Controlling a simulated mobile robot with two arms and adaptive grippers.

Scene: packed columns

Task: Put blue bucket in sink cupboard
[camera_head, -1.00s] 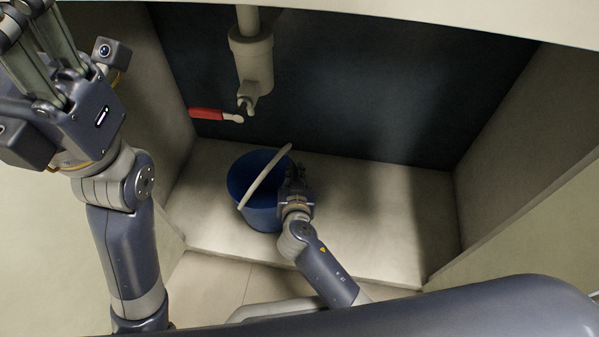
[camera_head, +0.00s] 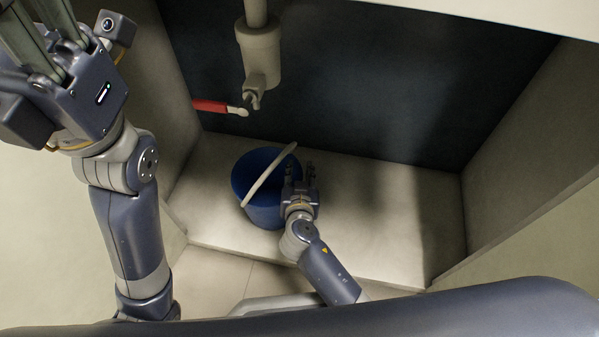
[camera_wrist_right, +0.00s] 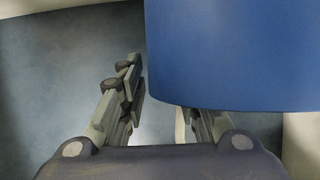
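The blue bucket (camera_head: 262,212) stands upright on the cupboard floor (camera_head: 385,225), towards the left side. Its pale handle (camera_head: 270,175) lies slanted across the opening. My right gripper (camera_head: 301,172) is at the bucket's right side, with its fingers apart. In the right wrist view the bucket (camera_wrist_right: 235,50) fills the upper right and hides part of one finger; the other finger stands clear of it. I see nothing held between the fingers. My left gripper (camera_head: 38,32) is raised at the upper left, its fingertips cut off by the frame edge.
A pale drain pipe (camera_head: 260,55) hangs from above, with a red-handled valve (camera_head: 211,106) at its left. Side walls close the cupboard left and right, with a dark back wall (camera_head: 370,90). The floor right of the bucket is clear.

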